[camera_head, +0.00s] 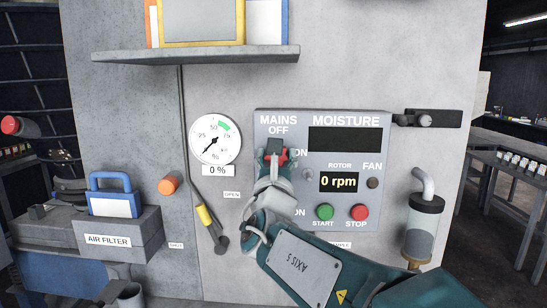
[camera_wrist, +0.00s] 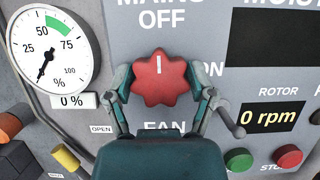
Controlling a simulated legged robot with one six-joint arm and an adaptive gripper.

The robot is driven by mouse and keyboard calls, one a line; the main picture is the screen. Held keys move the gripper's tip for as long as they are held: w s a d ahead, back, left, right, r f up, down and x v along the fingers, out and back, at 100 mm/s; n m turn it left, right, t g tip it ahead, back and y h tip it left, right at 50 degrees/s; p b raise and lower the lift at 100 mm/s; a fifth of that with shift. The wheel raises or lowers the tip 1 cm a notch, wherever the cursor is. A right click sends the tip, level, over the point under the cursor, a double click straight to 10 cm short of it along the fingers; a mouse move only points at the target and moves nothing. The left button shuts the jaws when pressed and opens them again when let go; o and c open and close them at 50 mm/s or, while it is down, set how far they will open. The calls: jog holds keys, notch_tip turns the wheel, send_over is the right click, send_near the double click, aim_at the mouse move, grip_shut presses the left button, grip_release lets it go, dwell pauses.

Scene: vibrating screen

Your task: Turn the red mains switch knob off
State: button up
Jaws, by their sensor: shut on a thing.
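The red mains switch knob (camera_wrist: 160,78) is a lobed star shape on the grey control panel (camera_head: 350,200), under the words MAINS OFF. Its white mark points straight up, at OFF, in the wrist view. My gripper (camera_wrist: 162,88) has one finger on each side of the knob and is shut on it. In the head view my gripper (camera_head: 273,155) covers most of the knob, and only a bit of red shows. The word ON is to the right of the knob.
The panel also holds a green START button (camera_head: 324,212), a red STOP button (camera_head: 358,212), a black FAN knob (camera_head: 372,183) and a display (camera_head: 339,182) reading 0 rpm. A gauge (camera_head: 214,139) reading 0 % is at left. A shelf (camera_head: 195,56) juts out above.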

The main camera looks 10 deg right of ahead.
dwell(0.3)
jog(key=o, duration=1.1)
jog(key=shift+a, duration=0.1)
jog(key=v, duration=1.2)
jog(key=shift+f, duration=0.1)
